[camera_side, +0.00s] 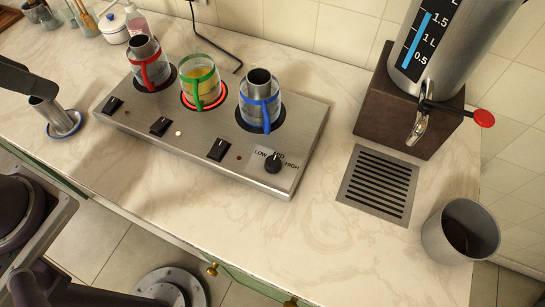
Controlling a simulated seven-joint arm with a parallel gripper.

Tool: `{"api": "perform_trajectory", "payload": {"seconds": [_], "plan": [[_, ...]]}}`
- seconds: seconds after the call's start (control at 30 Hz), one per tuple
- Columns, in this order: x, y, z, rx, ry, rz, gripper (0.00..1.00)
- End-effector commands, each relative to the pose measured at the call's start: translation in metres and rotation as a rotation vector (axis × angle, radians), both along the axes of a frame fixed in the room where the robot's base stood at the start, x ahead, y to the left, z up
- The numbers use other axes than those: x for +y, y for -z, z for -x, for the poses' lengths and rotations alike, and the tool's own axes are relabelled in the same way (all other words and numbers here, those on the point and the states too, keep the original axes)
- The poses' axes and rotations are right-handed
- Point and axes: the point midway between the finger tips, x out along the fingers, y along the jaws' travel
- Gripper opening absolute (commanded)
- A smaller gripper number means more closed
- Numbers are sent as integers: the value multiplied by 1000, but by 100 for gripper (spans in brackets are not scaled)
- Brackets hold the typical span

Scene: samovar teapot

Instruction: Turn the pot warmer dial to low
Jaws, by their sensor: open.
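The black pot warmer dial (272,163) sits on a light label plate at the right front of the steel pot warmer (190,155). The plate reads LOW at left, MED at top and HIGH at right. The dial's pointer seems to face up, around MED; the mark is too small to be sure. Dark parts of my gripper (18,82) show at the left picture edge, partly cut off. It is open and far from the dial, near a metal cylinder (47,112) on a blue-rimmed base. I cannot tell if it touches the cylinder.
Red-handled (152,72), green-handled (203,88) and blue-handled (262,108) glass pots stand on the warmer. The green one's burner glows red. Rocker switches (218,149) line its front. The samovar (440,45), a drain grate (378,186) and a steel cup (460,232) stand right. The front counter is clear.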

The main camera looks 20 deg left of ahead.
Motion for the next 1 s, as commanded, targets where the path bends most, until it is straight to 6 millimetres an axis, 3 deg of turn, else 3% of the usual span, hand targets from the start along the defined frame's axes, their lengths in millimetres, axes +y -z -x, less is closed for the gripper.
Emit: {"api": "perform_trajectory", "payload": {"seconds": [0.07,0.13,0.27,0.4,0.5,0.6,0.73,1.0], "plan": [[-6,-3,-19,61,192,-126,51],[-21,-2,-47,139,492,-292,51],[-72,17,-104,262,1157,-552,51],[-151,66,-145,303,1880,-697,51],[-207,109,-156,255,2321,-721,51],[-247,143,-157,178,2629,-710,51],[-272,168,-155,105,2823,-692,51],[-275,213,-154,95,2859,-687,51]]}}
